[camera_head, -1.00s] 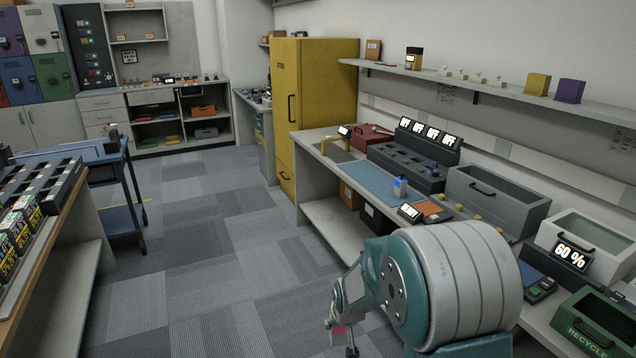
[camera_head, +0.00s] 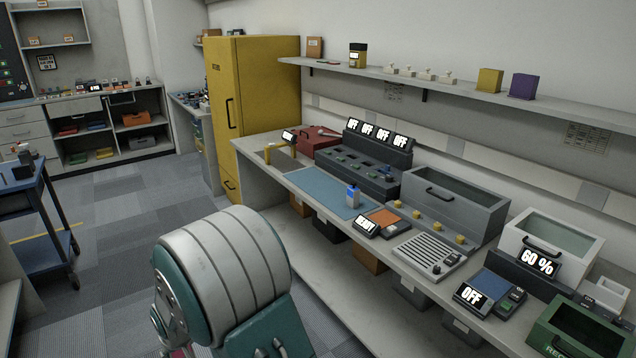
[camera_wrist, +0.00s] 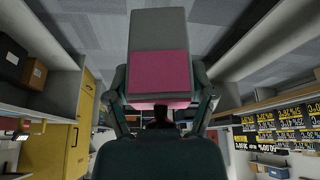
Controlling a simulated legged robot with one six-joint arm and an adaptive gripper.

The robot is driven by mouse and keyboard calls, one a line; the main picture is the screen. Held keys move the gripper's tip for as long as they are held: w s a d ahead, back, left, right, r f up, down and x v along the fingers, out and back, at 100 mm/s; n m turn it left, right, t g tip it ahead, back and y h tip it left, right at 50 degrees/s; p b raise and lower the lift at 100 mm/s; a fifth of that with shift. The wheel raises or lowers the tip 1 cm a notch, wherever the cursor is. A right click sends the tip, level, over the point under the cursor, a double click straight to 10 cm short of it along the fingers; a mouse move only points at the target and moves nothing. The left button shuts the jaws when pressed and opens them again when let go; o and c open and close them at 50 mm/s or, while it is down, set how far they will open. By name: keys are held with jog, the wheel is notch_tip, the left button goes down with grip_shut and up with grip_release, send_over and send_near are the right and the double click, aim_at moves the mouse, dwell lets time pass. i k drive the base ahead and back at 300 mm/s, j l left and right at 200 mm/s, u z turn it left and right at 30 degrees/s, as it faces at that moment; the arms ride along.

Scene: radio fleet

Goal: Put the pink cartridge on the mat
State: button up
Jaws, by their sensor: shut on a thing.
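The pink cartridge (camera_wrist: 158,72), a grey block with a pink band, is held between the fingers of my gripper (camera_wrist: 162,102) in the wrist view. My gripper is shut on it. In the head view my own arm hides most of the gripper, and only a small pink bit shows at the bottom edge. The blue mat (camera_head: 318,189) lies flat on the workbench. A small blue and white bottle (camera_head: 352,196) stands at its right end. My gripper is well apart from the mat, in front of the bench and lower left in the head view.
The workbench also holds a dark slotted rack (camera_head: 357,174) behind the mat, a red box (camera_head: 320,146), an orange-topped device (camera_head: 383,219) and a grey bin (camera_head: 455,207). A yellow cabinet (camera_head: 262,100) stands at its far end. Open carpet lies left; a blue cart (camera_head: 35,212) stands there.

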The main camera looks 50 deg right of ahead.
aim_at(334, 193)
jog(key=i+l, duration=0.15)
jog(key=i, duration=0.25)
jog(key=i+l, duration=0.2)
jog(key=i, duration=0.2)
jog(key=i+l, duration=0.15)
jog(key=i, duration=1.45)
jog(key=i+z, duration=0.35)
jog(key=i+j+z, duration=0.35)
jog(key=i+l+z, duration=0.1)
jog(key=z, duration=1.25)
